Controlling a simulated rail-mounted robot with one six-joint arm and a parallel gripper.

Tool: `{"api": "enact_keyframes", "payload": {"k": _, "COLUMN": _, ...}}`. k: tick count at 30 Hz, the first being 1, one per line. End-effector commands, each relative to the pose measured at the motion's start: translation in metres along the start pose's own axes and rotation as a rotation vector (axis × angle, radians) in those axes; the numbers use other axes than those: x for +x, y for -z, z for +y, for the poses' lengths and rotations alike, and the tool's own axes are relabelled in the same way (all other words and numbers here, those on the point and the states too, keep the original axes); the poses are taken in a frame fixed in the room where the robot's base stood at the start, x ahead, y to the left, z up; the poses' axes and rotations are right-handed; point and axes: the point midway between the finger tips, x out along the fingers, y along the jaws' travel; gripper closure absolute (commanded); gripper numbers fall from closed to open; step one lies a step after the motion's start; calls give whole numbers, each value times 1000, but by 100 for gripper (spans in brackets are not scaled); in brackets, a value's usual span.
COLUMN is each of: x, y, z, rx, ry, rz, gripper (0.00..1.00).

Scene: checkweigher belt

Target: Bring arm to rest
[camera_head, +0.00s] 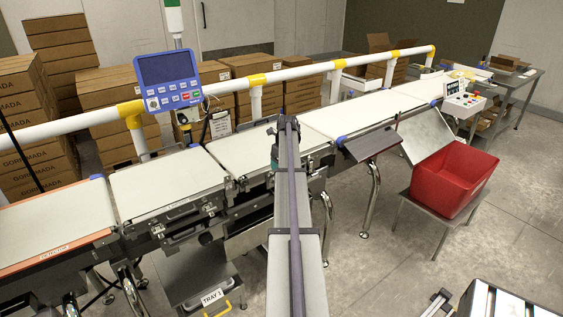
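My arm (294,215) reaches from the bottom middle of the picture up and away over the conveyor line. Its far end (286,128) is above the belts, near the middle of the line. My gripper's fingers cannot be made out; they seem hidden behind the arm, so I cannot see whether they hold anything.
White belts (168,187) run from lower left to upper right, bare where visible. A white rail (300,72) with yellow joints runs behind them. A blue display (168,80) stands at left. A red bin (452,178) sits on a low stand at right. Grey floor (375,265) is clear.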

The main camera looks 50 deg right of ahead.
Motion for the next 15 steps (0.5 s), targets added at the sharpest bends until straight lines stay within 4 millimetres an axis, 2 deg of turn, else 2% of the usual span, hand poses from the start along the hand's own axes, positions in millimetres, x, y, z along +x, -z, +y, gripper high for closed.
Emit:
{"api": "enact_keyframes", "payload": {"k": 1, "x": -4, "y": 0, "z": 0, "rx": 0, "ry": 0, "rz": 0, "gripper": 23}}
{"api": "enact_keyframes", "payload": {"k": 12, "x": -1, "y": 0, "z": 0, "rx": -2, "ry": 0, "rz": 0, "gripper": 23}}
{"api": "enact_keyframes", "payload": {"k": 15, "x": -1, "y": 0, "z": 0, "rx": -77, "ry": -1, "rz": 1, "gripper": 23}}
